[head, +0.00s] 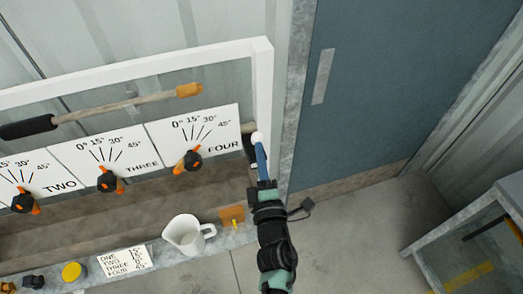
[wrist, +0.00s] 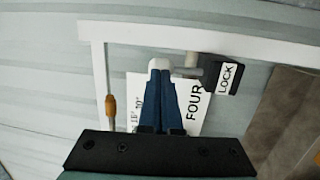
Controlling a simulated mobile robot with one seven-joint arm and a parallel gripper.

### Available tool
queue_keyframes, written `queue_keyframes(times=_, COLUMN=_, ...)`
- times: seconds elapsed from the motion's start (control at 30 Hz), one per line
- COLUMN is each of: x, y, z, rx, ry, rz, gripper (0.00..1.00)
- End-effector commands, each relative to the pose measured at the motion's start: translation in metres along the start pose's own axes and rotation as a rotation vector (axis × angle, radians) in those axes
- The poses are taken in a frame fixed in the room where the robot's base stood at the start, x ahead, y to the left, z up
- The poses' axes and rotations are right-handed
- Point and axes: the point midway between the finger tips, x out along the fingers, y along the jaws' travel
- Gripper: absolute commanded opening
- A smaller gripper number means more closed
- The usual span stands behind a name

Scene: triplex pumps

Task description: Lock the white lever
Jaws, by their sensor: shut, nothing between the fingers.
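The white lever's rounded white tip (head: 257,137) shows at the right post of the white frame, just beyond my fingertips. In the wrist view the white tip (wrist: 159,64) is right at the ends of my fingers, with a short grey rod to its right. A black block with a white LOCK label (wrist: 228,79) sits to the right of the rod. My gripper (head: 260,150) is shut, with its blue fingers together and nothing between them. The fingertips look close to or against the white tip; I cannot tell if they touch. The fingers partly hide the lever and the block in the head view.
The white frame (head: 264,85) holds dial panels, including the FOUR panel (head: 195,140), with orange-and-black knobs. A white jug (head: 185,236), a yellow button (head: 72,271) and a note card (head: 125,260) are on the ledge below. A blue-grey door (head: 390,80) stands right; the floor before it is clear.

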Motion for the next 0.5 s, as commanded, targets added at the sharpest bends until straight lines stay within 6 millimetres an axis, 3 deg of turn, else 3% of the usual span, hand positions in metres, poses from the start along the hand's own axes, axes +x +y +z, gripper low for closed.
queue_keyframes(times=0.03, x=0.003, y=0.010, z=-0.001, rx=-0.004, ry=0.001, rz=-0.021, gripper=0.00)
queue_keyframes(times=0.5, x=0.021, y=0.012, z=-0.003, rx=-0.010, ry=0.000, rz=-0.056, gripper=0.00)
